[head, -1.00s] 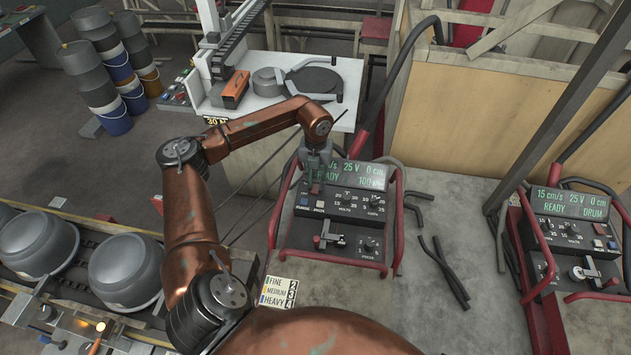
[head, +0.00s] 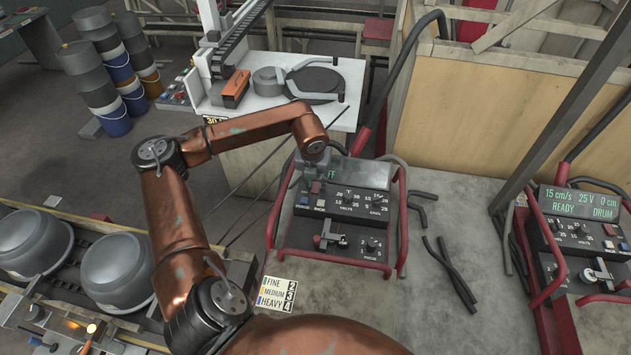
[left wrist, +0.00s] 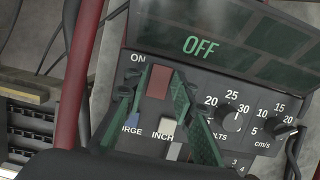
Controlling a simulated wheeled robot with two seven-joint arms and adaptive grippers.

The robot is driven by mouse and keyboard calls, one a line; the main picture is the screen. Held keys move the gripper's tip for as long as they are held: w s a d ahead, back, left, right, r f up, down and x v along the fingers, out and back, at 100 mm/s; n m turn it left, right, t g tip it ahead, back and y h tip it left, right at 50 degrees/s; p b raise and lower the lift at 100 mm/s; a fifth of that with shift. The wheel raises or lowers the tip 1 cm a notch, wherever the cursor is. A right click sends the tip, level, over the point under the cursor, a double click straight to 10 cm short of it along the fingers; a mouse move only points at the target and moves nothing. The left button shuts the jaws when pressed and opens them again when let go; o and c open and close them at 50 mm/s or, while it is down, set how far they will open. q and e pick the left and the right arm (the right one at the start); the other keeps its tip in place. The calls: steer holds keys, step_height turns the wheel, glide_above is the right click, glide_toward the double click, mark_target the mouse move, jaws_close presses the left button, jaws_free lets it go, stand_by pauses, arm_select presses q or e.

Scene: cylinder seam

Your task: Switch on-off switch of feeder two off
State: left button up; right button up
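The middle feeder's control panel (head: 330,222) has a dark display reading "OFF" in the left wrist view (left wrist: 200,46); the arm hides part of it in the head view. Its red on-off switch (left wrist: 160,82) sits under an "ON" label, above the "INCH" button. My left gripper (left wrist: 163,72) points down at the panel, its green fingers apart on either side of the switch. I cannot tell whether they touch it. In the head view the left gripper (head: 316,168) is at the panel's upper left, partly hidden. My right gripper is not in view.
Another feeder (head: 578,235) at the right reads "READY DRUM". A red tube guard (head: 403,225) frames the middle panel. Dark rods (head: 455,270) lie on the bench. A conveyor with grey pots (head: 117,265) runs at the left.

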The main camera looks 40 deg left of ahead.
arm_select(q)
steer(key=shift+o, duration=1.3)
steer(key=v, duration=1.2)
